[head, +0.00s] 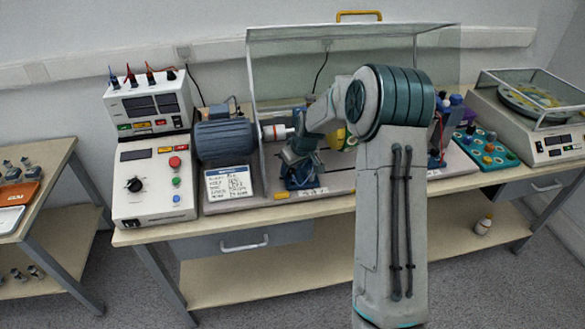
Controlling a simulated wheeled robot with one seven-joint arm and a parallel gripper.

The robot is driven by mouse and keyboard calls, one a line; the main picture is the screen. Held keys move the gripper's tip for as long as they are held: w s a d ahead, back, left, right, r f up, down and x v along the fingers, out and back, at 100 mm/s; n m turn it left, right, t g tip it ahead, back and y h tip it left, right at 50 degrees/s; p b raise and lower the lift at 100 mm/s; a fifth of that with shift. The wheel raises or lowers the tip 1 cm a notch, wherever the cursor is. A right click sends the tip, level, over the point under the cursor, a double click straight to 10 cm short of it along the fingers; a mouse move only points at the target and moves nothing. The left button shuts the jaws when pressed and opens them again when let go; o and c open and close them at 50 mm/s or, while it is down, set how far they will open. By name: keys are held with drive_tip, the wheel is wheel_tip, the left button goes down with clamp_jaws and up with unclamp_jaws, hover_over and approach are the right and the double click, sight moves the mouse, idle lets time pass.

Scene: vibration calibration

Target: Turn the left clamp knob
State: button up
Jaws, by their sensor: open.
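My arm rises in front of the bench and bends left and down inside the clear enclosure (270,60). My gripper (300,160) points down at the left part of the rig, just right of the shaft coupling. It is open; its fingers are small and blend with the dark blue parts below. A dark blue clamp or bearing block (298,181) sits under and around the fingertips. The left clamp knob cannot be made out apart from the gripper, and I cannot tell whether the fingers touch it. My arm hides the middle of the rig.
A blue motor (224,139) stands left of the enclosure, behind a label plate (229,183). A control box (153,185) with knob and buttons stands further left, under a power supply (148,105). Right are a tray of colored parts (487,150) and a covered instrument (550,136).

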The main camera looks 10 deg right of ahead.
drive_tip(key=b+v, duration=0.1)
drive_tip(key=v, duration=1.1)
drive_tip(key=shift+s+r, duration=0.15)
drive_tip(key=shift+r, duration=0.1)
drive_tip(key=shift+d, duration=0.1)
drive_tip(key=s+a+r+m+h, duration=0.1)
drive_tip(key=s+m, duration=0.1)
drive_tip(key=s, duration=1.4)
drive_tip(key=s+a+r+m+g, duration=0.1)
drive_tip(key=s+r+m, duration=0.1)
drive_tip(key=s, duration=1.4)
drive_tip(key=shift+s+a+m+h, duration=0.2)
drive_tip(key=shift+s+m+h, duration=0.1)
drive_tip(key=shift+h, duration=0.1)
